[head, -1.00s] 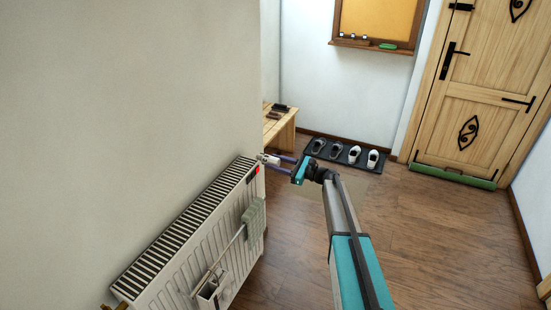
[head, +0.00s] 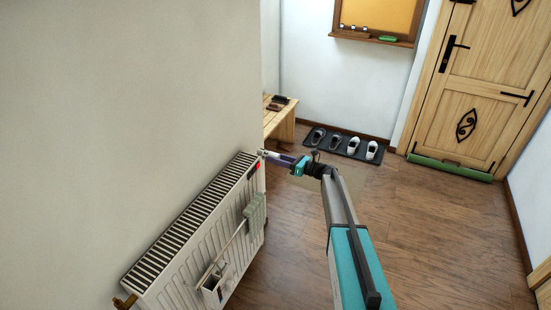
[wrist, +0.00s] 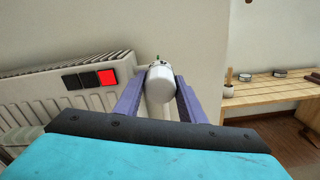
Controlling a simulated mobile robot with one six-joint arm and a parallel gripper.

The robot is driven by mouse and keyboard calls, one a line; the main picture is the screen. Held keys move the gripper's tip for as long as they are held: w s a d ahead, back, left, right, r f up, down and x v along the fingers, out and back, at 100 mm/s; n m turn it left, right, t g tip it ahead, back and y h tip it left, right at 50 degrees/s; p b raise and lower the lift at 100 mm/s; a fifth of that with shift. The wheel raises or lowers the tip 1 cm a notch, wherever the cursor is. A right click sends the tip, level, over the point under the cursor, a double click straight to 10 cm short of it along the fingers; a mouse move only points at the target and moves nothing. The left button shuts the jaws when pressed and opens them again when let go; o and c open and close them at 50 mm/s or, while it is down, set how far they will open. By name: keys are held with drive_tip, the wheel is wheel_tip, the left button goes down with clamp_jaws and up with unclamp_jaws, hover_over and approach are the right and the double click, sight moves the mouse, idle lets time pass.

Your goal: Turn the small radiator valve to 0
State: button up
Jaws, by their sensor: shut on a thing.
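The small radiator valve (wrist: 160,82) is a white rounded knob at the near end of the radiator in the wrist view. Its top carries a small dark and green mark, too small to read. My gripper (wrist: 160,88) has its two purple fingers on either side of the knob, closed on it. In the head view, my gripper (head: 268,156) reaches the far upper corner of the white radiator (head: 190,250), where the valve is mostly hidden. The setting number is not legible.
A panel with a red square (wrist: 107,77) and dark squares sits on the radiator beside the valve. A wooden bench (head: 282,120) and a shoe mat (head: 345,146) stand beyond. Wooden floor is clear at right.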

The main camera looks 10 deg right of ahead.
drive_tip(key=shift+s+f, duration=0.1)
drive_tip(key=o, duration=1)
drive_tip(key=shift+o, duration=0.2)
drive_tip(key=b+v, duration=0.2)
drive_tip(key=v, duration=1.2)
